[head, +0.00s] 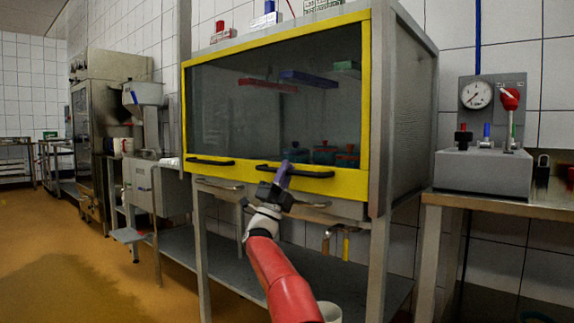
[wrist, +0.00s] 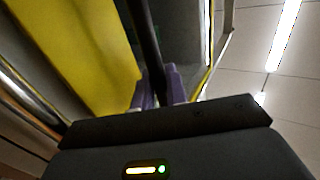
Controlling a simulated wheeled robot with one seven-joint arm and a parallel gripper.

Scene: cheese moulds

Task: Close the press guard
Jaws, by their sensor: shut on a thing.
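The press guard (head: 346,184) is a yellow frame around a dark see-through pane, on the front of a steel cabinet. It hangs down over the whole front opening; I cannot tell whether its lower edge lies fully flush. It has two black bar handles, a left one (head: 210,161) and a right one (head: 308,173). My gripper (head: 285,172) is at the right handle, near its left part. In the wrist view my purple fingers (wrist: 160,88) are shut on the black handle bar (wrist: 146,35), beside the yellow frame (wrist: 85,50).
Behind the pane are teal moulds (head: 325,152) and red and blue bars. A steel bench on the right bears a box with a gauge (head: 476,95) and a red-knobbed lever (head: 510,98). A steel shelf lies under the cabinet. The floor at left is clear.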

